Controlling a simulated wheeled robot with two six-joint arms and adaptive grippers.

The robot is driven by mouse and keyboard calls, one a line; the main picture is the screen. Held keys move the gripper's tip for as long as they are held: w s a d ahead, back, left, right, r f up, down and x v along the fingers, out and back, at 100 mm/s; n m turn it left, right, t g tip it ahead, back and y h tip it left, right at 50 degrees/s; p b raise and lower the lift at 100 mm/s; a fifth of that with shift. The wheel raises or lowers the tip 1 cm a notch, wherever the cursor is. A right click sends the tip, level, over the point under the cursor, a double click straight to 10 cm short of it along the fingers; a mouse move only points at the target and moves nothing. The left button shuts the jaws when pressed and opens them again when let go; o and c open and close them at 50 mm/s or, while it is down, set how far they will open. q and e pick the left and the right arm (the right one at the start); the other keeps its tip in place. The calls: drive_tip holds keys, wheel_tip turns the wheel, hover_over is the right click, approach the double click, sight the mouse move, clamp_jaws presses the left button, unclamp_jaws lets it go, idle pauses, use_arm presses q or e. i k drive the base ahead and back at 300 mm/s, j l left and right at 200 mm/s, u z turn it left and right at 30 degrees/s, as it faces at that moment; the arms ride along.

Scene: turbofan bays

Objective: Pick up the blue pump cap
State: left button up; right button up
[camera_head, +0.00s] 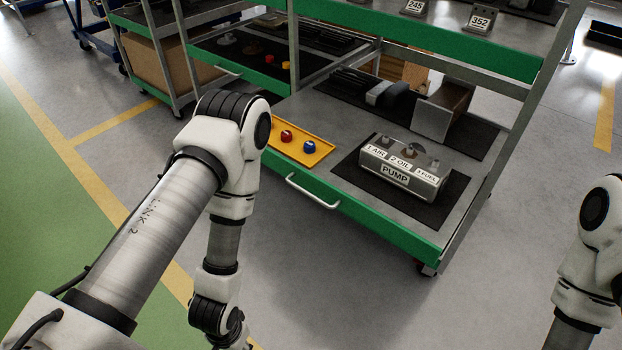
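The blue pump cap (309,147) sits on a yellow tray (317,158) on the lower shelf of the green-edged cart. A red cap (286,136) stands on the same tray, to its left. The metal pump block (405,165), labelled PUMP, 1 AIR, 2 OIL and 3 FUEL, lies on a dark mat to the right of the tray. My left arm reaches in from the left and hides the tray's left part. Its lower links hang down in front of the cart, and its gripper is below the picture. My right arm shows at the right edge; its gripper is out of view.
The cart's green front edge (362,212) with a silver handle (312,192) lies in front of the tray. An upper shelf (440,35) overhangs the back. A metal bracket (441,108) stands behind the pump. The floor before the cart is clear.

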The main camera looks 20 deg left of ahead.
sight(309, 146)
drive_tip(key=i+j+u, duration=0.1)
drive_tip(key=i+u, duration=0.55)
drive_tip(key=u, duration=0.2)
